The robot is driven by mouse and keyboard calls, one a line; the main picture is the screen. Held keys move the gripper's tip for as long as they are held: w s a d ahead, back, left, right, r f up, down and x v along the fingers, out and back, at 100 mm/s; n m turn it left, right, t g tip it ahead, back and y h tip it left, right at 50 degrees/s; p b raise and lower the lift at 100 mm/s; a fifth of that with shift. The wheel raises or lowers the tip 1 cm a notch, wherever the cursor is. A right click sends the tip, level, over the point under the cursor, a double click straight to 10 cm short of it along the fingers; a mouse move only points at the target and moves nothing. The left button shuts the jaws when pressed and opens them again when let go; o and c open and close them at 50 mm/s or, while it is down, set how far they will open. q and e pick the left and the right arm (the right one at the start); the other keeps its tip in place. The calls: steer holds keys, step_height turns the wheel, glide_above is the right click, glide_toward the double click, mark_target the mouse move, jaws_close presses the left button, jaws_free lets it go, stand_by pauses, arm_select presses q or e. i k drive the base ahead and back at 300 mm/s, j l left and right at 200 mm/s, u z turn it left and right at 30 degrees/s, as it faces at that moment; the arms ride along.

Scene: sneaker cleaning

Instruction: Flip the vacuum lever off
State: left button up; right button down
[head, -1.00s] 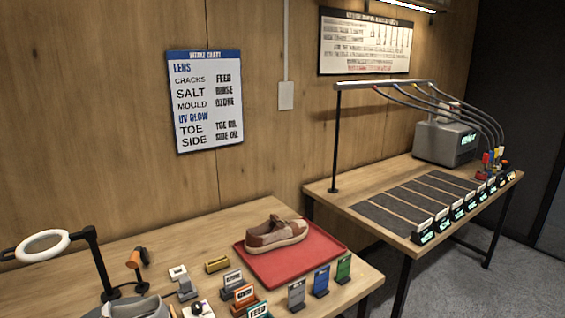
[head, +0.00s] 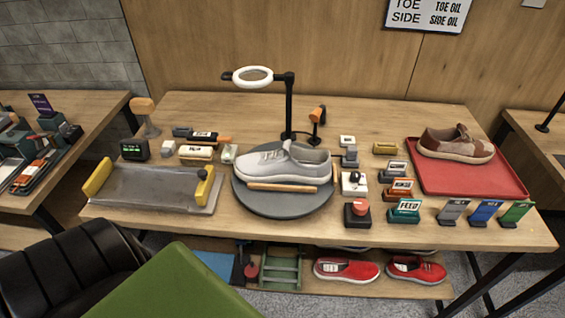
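A small white switch box with a dark round-topped lever (head: 353,183) stands on the workbench, right of the turntable. It may be the vacuum lever, but I can read no label on it, and its on or off position is unclear. A grey block with a white top tag (head: 348,152) stands behind it. A red push button on a black base (head: 357,214) stands in front of it. A grey-white sneaker (head: 285,163) sits on the round grey turntable (head: 285,205). Neither of my grippers is in view.
A ring lamp (head: 247,76) rises behind the turntable. A clear tray with yellow handles (head: 150,187) lies left. Small labelled stands, including FEED (head: 405,211), stand right. Red shoes (head: 346,271) sit on the lower shelf.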

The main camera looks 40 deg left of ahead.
mark_target(227, 139)
steer(key=u, duration=1.65)
steer(key=i+l+u, duration=0.1)
steer(key=i+l, duration=0.05)
steer(key=i, duration=0.05)
